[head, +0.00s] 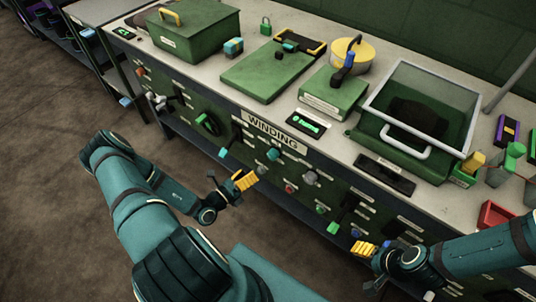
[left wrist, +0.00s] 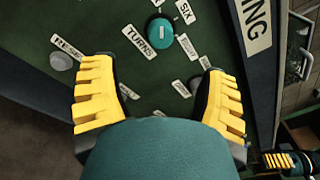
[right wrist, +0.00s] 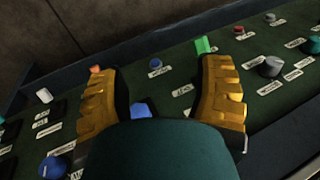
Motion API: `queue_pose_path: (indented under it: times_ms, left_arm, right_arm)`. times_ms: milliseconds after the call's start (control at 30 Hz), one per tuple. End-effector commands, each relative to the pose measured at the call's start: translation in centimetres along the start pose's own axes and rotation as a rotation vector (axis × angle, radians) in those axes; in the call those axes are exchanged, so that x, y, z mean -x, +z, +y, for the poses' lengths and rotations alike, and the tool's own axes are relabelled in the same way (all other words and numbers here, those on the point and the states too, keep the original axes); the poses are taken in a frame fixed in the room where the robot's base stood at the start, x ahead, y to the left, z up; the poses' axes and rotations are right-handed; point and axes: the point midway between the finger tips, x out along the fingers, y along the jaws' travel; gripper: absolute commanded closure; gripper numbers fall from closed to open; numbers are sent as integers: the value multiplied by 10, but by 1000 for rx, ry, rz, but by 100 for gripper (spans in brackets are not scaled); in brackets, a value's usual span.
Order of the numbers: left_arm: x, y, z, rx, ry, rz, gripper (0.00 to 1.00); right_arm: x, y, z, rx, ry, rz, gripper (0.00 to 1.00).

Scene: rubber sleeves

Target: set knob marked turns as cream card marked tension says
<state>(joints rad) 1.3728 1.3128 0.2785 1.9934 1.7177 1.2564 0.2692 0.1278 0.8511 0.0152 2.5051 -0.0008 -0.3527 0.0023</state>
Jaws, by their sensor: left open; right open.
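The teal knob (left wrist: 160,30) beside the label TURNS (left wrist: 137,42) is on the green panel at the top of the left wrist view. A white mark shows on it, and a label SIX (left wrist: 185,12) is near it. A teal knob (head: 273,154) below the WINDING sign in the head view seems to be the same one. My left gripper (head: 245,180) is open and empty, close to the panel and apart from the knob. My right gripper (head: 364,248) is open and empty before the panel's lower right. I cannot make out a cream card marked tension.
The panel holds several other knobs and switches, including a grey knob (left wrist: 61,61) and a blue knob (right wrist: 53,167). The WINDING sign (head: 275,132) is on the panel's upper edge. The bench top holds green boxes and a glass-lidded case (head: 421,95).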

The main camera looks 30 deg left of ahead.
Motion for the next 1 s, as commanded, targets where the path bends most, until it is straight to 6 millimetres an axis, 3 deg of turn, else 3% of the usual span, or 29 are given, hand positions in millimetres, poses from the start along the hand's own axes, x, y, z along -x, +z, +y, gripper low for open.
queue_pose_path:
  times_ms: [300, 500, 700, 1000]
  left_arm:
    - [-64, -2, -1, -1, -6, 3, 26]
    - [-96, -2, -1, -2, -5, 2, 26]
    - [-112, -1, -1, -2, -4, 3, 26]
    - [-116, -1, -1, -1, -3, 3, 26]
  right_arm:
    - [-10, -1, 4, 1, 0, 5, 34]
    - [-16, -2, 6, 2, 0, 8, 34]
    - [-18, -2, 6, 2, 0, 10, 34]
    - [-18, -2, 6, 2, 0, 10, 34]
